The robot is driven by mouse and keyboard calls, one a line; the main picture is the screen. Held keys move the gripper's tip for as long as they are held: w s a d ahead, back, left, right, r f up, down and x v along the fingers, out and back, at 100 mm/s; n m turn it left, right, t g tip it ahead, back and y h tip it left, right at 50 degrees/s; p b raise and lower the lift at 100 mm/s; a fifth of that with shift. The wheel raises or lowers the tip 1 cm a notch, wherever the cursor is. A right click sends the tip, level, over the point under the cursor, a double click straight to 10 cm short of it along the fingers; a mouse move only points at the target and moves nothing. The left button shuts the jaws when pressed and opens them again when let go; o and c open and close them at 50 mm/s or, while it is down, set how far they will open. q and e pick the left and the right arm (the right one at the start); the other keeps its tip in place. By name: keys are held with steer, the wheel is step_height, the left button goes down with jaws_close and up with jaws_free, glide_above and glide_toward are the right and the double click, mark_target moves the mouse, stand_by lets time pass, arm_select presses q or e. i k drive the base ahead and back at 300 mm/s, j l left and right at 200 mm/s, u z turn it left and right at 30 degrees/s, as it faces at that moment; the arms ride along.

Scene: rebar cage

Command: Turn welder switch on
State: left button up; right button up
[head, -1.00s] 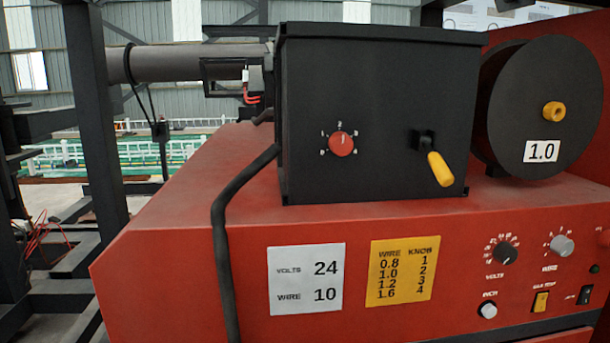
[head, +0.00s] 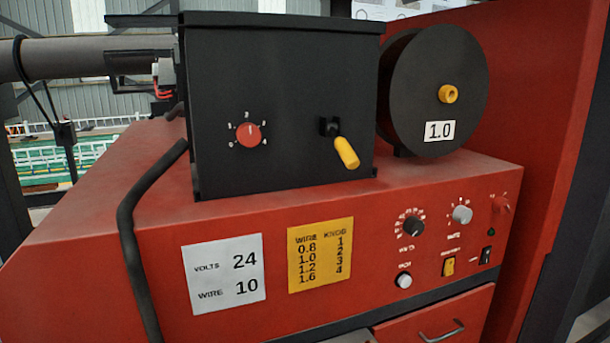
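The red welder (head: 90,250) fills the middle of the head view, with its control panel facing me. At the panel's right end are a yellow rocker switch (head: 448,266) and a small black rocker switch (head: 486,254). Their labels are too small to read, so I cannot tell which one is the welder switch or how either is set. A small dark green lamp (head: 490,232) sits above the black switch and does not look lit. Neither of my grippers is in view.
A black feeder box (head: 285,80) with a red knob (head: 247,135) and yellow handle (head: 346,152) stands on top, beside a wire spool (head: 415,85). A black cable (head: 130,240) hangs at the front left. A drawer handle (head: 442,332) shows below the panel.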

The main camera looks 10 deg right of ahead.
mark_target(501, 205)
steer(key=z, duration=1.25)
